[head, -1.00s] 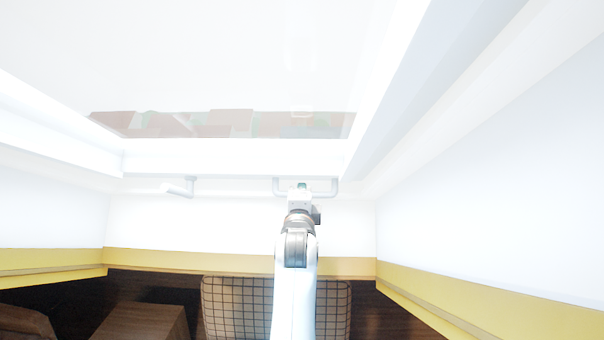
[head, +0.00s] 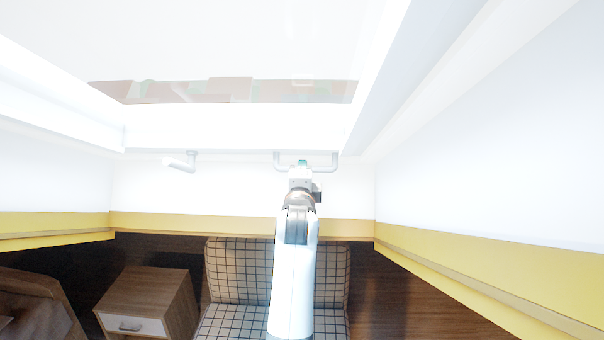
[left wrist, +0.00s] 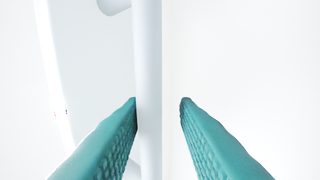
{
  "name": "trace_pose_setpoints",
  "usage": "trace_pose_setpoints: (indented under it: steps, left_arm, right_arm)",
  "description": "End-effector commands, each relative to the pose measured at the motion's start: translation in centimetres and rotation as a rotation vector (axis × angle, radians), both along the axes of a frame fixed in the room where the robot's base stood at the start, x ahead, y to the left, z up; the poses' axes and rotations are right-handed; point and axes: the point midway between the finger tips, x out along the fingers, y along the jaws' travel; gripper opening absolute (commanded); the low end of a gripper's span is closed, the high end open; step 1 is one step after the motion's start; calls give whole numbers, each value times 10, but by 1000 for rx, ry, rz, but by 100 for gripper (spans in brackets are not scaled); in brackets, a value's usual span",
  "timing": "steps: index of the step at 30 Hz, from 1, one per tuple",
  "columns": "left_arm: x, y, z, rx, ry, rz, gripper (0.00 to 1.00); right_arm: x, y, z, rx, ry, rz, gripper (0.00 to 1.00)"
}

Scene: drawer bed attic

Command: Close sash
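The sash (head: 230,130) is a white-framed glazed roof window overhead, its lower rail running across the head view. A pale U-shaped handle (head: 334,160) hangs under that rail. My left gripper (head: 302,163) is at the handle's middle, with a bit of teal finger showing. In the left wrist view, the teal fingers (left wrist: 158,102) are apart. The handle's bar (left wrist: 148,60) runs between them, close to the left finger, with a gap to the right finger. I cannot tell whether the left finger touches it. My right gripper is out of view.
A second pale fitting (head: 180,163) sits left of the handle. Below are a checked seat (head: 236,270), a wooden cabinet (head: 150,295) and yellow wall trim (head: 480,270). White walls slope in on both sides.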

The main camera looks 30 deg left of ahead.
Motion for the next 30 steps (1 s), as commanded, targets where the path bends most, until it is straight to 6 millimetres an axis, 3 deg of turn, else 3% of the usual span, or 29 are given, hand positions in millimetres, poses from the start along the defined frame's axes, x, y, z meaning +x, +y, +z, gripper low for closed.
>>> trace_pose_setpoints:
  steps: [8,21,30]
  left_arm:
    - [-17,-10,-11,-2,11,1,21]
    - [-91,-56,-15,0,1,0,21]
    - [-105,-64,-14,0,0,0,21]
  right_arm:
    - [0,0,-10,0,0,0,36]
    - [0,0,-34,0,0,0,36]
    - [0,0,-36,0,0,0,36]
